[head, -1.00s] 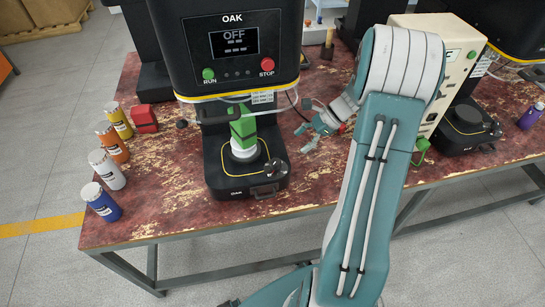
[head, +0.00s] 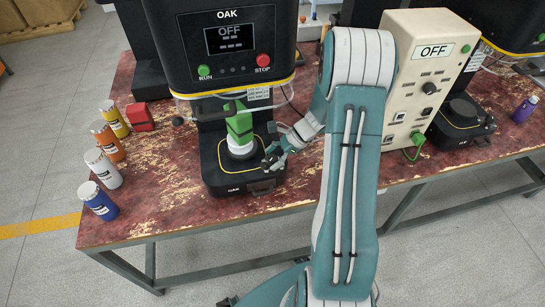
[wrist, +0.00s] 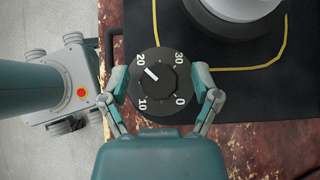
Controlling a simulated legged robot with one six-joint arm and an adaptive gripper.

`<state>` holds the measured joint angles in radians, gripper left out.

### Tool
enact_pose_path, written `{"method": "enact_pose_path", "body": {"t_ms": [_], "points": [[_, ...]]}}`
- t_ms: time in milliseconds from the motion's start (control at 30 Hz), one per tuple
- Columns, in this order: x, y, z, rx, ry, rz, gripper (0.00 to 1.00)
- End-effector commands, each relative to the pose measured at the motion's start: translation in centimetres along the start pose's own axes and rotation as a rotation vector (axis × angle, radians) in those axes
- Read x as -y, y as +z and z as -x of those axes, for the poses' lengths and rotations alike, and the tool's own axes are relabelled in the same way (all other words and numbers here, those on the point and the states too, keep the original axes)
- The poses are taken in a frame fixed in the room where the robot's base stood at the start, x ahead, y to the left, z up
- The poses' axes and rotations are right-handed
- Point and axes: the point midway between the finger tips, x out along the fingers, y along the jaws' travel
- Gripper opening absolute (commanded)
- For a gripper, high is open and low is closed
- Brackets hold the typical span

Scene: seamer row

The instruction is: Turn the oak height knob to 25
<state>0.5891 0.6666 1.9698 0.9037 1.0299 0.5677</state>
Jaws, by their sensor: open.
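The oak height knob (wrist: 168,86) is a round black dial marked 0, 10, 20 and 30, seen from above in the wrist view. Its white pointer line aims at about the 20. My gripper (wrist: 160,78) is open, with one finger on the left and one on the right of the dial. I cannot tell whether the fingers touch its rim. In the head view my gripper (head: 272,163) is at the front right of the OAK machine's black base (head: 224,183) and hides most of the knob. The OAK display (head: 230,38) reads OFF.
A white can with a green block (head: 240,125) stands on the oak base, close left of my gripper. Several coloured cans and a red block (head: 138,117) are at the table's left. A beige control box (head: 425,70) reading OFF stands at right.

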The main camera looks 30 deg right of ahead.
Motion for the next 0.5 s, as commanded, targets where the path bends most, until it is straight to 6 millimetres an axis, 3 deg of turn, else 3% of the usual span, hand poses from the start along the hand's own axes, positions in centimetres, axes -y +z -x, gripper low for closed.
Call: {"method": "enact_pose_path", "body": {"t_ms": [67,233,500], "points": [[0.0,0.0,0.02,0.0,0.0,0.0,0.75],[0.02,-0.01,0.03,0.0,0.0,0.0,0.0],[0.05,-0.04,0.01,-0.001,-0.005,-0.005,0.0]]}}
